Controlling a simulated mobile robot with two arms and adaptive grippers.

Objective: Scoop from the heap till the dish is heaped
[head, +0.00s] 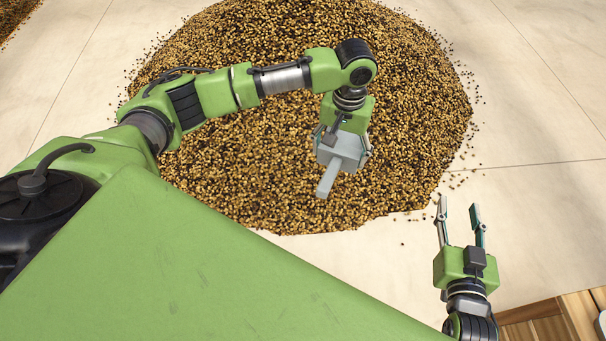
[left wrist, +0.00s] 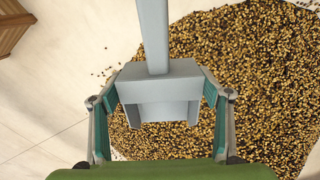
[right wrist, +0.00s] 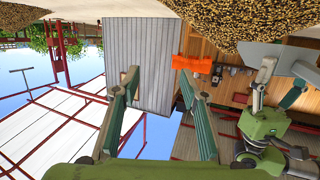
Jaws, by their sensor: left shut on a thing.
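A grey scoop (head: 343,153) with a straight handle is over the near part of the bean heap (head: 230,150). My left gripper (head: 342,146) is shut on the scoop's body. The left wrist view shows the scoop (left wrist: 160,87) between the two fingers, its handle running to the top edge, with the heap (left wrist: 262,70) behind and right of it. I cannot tell whether the scoop touches the beans or holds any. My right gripper (head: 458,204) is open and empty, right of the heap's near edge. I cannot make out the dish.
A wooden slatted surface (head: 545,318) with part of a grey object (head: 601,325) is at the bottom right. Pale floor (head: 545,110) lies clear right of the heap, with a few stray beans. An orange object (right wrist: 192,63) shows in the right wrist view.

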